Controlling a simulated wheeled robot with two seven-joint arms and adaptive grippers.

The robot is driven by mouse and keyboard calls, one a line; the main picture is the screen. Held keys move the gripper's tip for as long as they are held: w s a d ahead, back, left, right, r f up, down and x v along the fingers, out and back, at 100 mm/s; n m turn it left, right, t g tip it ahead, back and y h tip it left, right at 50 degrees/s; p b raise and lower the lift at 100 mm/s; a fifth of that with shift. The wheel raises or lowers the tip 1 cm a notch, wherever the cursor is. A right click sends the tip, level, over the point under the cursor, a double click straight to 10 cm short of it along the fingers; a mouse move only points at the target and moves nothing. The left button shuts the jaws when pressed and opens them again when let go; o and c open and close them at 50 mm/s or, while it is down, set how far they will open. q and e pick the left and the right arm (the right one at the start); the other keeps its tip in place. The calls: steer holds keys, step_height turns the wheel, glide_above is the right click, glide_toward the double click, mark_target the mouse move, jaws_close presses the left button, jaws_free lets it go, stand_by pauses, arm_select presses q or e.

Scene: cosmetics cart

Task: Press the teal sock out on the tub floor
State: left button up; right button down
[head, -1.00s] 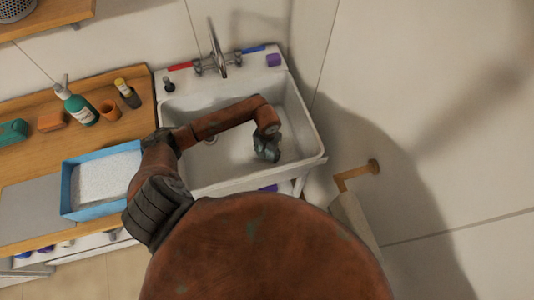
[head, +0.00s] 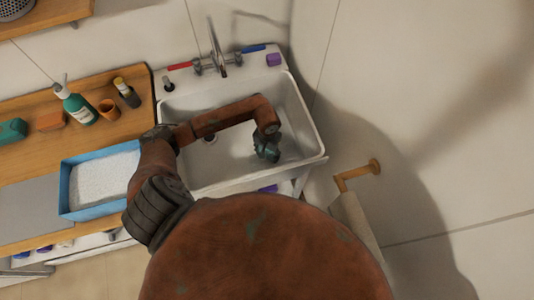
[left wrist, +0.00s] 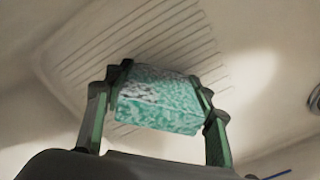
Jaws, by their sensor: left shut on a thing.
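The teal sock (left wrist: 158,98) shows in the left wrist view as a mottled teal and white block between the two fingers. My left gripper (left wrist: 155,105) is shut on it. In the head view my left gripper (head: 267,150) is inside the white tub (head: 310,140), over its right part. The sock is hard to tell from the gripper there. The ribbed tub floor (left wrist: 150,35) shows beyond the sock in the wrist view; I cannot tell whether the sock touches it. My right gripper is not in view.
A tap (head: 217,50) stands at the tub's back edge, with a purple block (head: 273,60) on the rim. Left of the tub, a wooden counter (head: 35,165) holds a blue tray (head: 75,213), a green pump bottle (head: 77,105) and an orange cup (head: 109,109).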

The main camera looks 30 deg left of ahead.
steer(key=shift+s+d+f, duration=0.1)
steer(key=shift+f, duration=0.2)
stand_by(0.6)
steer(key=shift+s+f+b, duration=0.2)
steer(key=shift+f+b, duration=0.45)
steer(key=shift+b, duration=0.1)
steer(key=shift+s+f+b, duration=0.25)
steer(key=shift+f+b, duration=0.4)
steer(key=shift+b, duration=0.1)
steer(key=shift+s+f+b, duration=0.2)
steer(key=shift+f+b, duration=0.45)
steer(key=shift+b, duration=0.1)
stand_by(4.8)
